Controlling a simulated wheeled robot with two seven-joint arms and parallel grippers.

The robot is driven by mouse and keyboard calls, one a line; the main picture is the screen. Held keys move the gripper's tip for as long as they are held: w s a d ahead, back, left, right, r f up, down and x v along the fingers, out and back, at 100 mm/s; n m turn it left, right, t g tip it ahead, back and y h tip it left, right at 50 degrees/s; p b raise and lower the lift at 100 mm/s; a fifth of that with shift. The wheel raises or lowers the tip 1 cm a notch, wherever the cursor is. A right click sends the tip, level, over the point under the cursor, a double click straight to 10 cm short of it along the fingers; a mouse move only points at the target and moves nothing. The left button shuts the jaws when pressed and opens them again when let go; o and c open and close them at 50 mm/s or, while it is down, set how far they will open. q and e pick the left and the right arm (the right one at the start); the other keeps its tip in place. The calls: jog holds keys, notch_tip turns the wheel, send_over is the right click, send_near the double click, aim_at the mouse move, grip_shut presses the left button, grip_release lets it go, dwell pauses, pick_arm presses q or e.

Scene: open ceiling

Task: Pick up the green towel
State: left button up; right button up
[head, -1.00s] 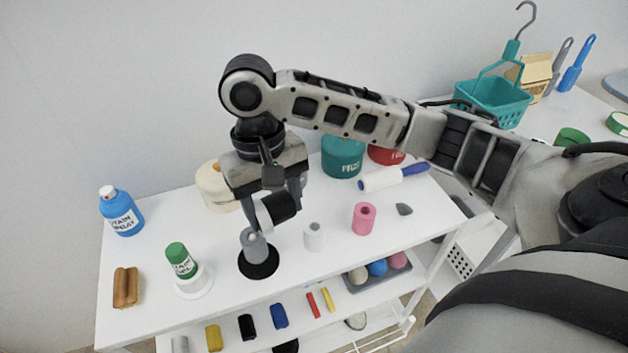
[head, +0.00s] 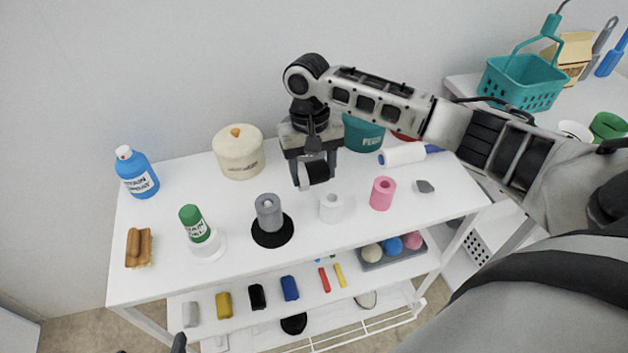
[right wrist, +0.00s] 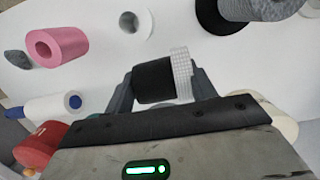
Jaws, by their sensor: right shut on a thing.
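I can make out no towel that is clearly green. My right gripper (head: 314,180) is above the back middle of the white table, pointing down. It is shut on a small black roll (right wrist: 155,80), which lies across between its fingers in the right wrist view. A white gridded pad shows at one end of the roll. A tiny bluish-green piece (head: 320,260) shows on the lower shelf, mostly hidden by the tabletop edge. A dark tip at the bottom left edge may be my left gripper (head: 179,343); its jaws cannot be judged.
Several small coloured rolls lie on the shelf below. A teal basket (head: 522,85) stands right.

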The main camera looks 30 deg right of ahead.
aim_at(314, 180)
jog(key=shift+w+d+f, duration=0.15)
jog(key=shift+f, duration=0.1)
jog(key=shift+f+b, duration=0.3)
jog(key=shift+f, duration=1.3)
jog(key=shift+f, duration=0.1)
jog(key=o, duration=1)
